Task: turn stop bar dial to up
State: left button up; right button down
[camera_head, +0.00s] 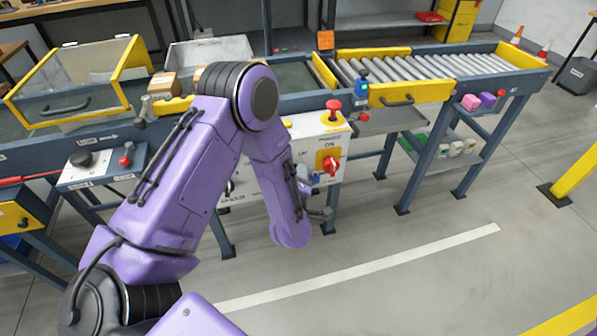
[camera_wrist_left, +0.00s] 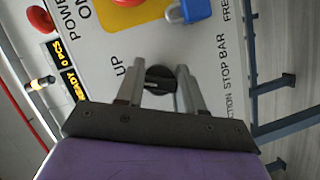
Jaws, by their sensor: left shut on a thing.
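The stop bar dial (camera_wrist_left: 162,77) is a small round black knob on the white control panel (camera_wrist_left: 205,50). In the left wrist view it sits between the words UP and STOP BAR. My left gripper (camera_wrist_left: 161,80) is shut on the dial, one grey finger on each side. I cannot tell which way the dial points, as the fingers partly cover it. In the head view my purple left arm reaches down in front of the control panel (camera_head: 308,130) and hides the dial. My right gripper is not in view.
A red switch on a yellow plate (camera_head: 328,162) and a red mushroom button (camera_head: 333,108) are close to my left arm. A blue padlock (camera_wrist_left: 190,11) hangs near the switch. A roller conveyor (camera_head: 440,66) runs behind to the right. The floor in front is clear.

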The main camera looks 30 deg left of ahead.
pick_arm(q)
jog(key=shift+a+m+p, duration=0.1)
jog(key=shift+m+p, duration=0.2)
jog(key=shift+m, duration=0.1)
jog(key=o, duration=1)
jog(key=shift+s+d, duration=0.2)
jog(key=v, duration=1)
jog(key=shift+r, duration=0.25)
